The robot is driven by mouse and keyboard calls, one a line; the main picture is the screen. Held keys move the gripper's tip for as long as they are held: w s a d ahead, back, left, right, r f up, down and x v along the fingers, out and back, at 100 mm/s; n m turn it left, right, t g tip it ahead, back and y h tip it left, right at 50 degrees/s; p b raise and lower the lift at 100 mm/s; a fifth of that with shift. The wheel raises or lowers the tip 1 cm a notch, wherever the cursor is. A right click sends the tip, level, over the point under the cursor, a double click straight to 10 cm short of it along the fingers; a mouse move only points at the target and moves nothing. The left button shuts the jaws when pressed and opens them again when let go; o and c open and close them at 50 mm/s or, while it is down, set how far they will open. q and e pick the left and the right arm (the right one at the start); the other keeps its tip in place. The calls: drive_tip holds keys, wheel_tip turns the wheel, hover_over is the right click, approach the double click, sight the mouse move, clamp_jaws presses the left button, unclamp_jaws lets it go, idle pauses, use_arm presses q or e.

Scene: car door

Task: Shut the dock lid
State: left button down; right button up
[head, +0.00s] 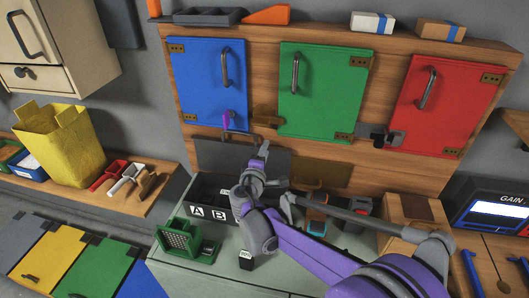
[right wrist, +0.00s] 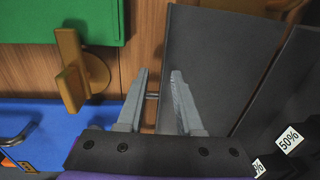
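The dock (head: 208,211) is a dark box with white A and B labels on a grey-green bench. A dark grey panel, apparently its lid (head: 222,158), stands raised behind it against the wooden board. In the right wrist view this dark panel (right wrist: 205,60) fills the middle right. My right gripper (head: 264,150) is in front of the panel, and my arm hides part of both panel and dock. In the right wrist view the gripper (right wrist: 158,78) has its fingers apart, near the panel's edge. I cannot tell whether they touch it. My left gripper is not in view.
Blue (head: 205,75), green (head: 325,85) and red (head: 445,100) doors are on the board above. A brass latch (head: 265,117) is close above the panel. A green slotted box (head: 182,243) stands front left of the dock. A wooden box (head: 405,215) stands at right.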

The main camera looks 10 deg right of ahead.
drive_tip(key=shift+w+d, duration=0.15)
drive_tip(key=shift+w, duration=0.15)
clamp_jaws()
drive_tip(key=shift+r, duration=0.15)
idle(1.6)
drive_tip(key=shift+s, duration=0.1)
drive_tip(key=shift+s+a+f, duration=0.15)
drive_tip(key=shift+s+a, duration=0.15)
drive_tip(key=shift+s, duration=0.3)
drive_tip(key=shift+s+a+f, duration=0.1)
drive_tip(key=shift+s+a, duration=0.2)
drive_tip(key=shift+s, duration=0.3)
drive_tip(key=shift+s+a+f, duration=0.15)
drive_tip(key=shift+s+a, duration=0.15)
drive_tip(key=shift+s, duration=0.3)
